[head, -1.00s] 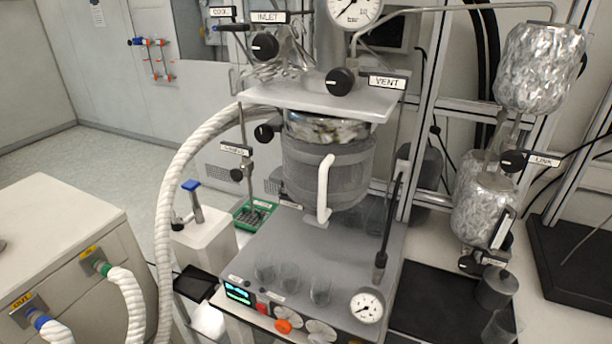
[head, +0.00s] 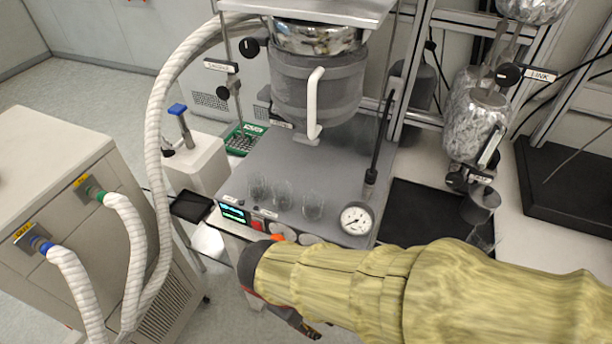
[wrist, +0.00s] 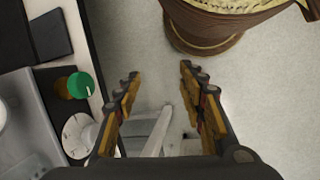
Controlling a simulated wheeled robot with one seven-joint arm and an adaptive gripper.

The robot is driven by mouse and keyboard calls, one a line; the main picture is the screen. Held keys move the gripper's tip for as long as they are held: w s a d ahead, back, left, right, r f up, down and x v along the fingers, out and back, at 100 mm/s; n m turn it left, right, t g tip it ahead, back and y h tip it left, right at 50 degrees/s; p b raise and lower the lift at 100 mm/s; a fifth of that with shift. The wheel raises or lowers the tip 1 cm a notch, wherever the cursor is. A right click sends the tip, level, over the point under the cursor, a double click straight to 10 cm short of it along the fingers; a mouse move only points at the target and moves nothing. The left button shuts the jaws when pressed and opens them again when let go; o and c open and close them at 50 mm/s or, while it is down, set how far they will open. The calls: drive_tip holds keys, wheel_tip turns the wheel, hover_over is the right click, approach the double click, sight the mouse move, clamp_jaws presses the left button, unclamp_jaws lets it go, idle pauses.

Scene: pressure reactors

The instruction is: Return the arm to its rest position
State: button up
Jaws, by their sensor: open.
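My arm, in a yellowish sleeve, reaches in from the right in the head view, low in front of the reactor stand. My gripper (head: 300,322) shows only in part at the bottom of that view, below the sleeve's dark end. In the wrist view my gripper (wrist: 158,88) is open, its two fingers spread with nothing between them. Pale floor and a light-coloured bar lie beyond the fingers. The reactor stand's control panel edge, with a green knob (wrist: 80,86) and a white dial (wrist: 78,134), is left of the fingers and apart from them.
A chiller box (head: 70,165) with white hoses stands left. Open floor (head: 90,85) shows at upper left. A black mat (head: 415,218) lies right.

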drive_tip(key=w+d+r+m+t+y, duration=0.1)
drive_tip(key=w+d+r+m+t, duration=0.1)
drive_tip(key=d+r+m, duration=0.3)
drive_tip(key=w+d+r+m+t+y, duration=0.2)
drive_tip(key=d+r+m, duration=0.4)
drive_tip(key=d+r, duration=0.5)
drive_tip(key=shift+w+d+r+t+y, duration=0.15)
drive_tip(key=shift+d+r+t+y, duration=0.2)
drive_tip(key=shift+r+t, duration=0.25)
drive_tip(key=shift+r, duration=0.1)
idle(0.4)
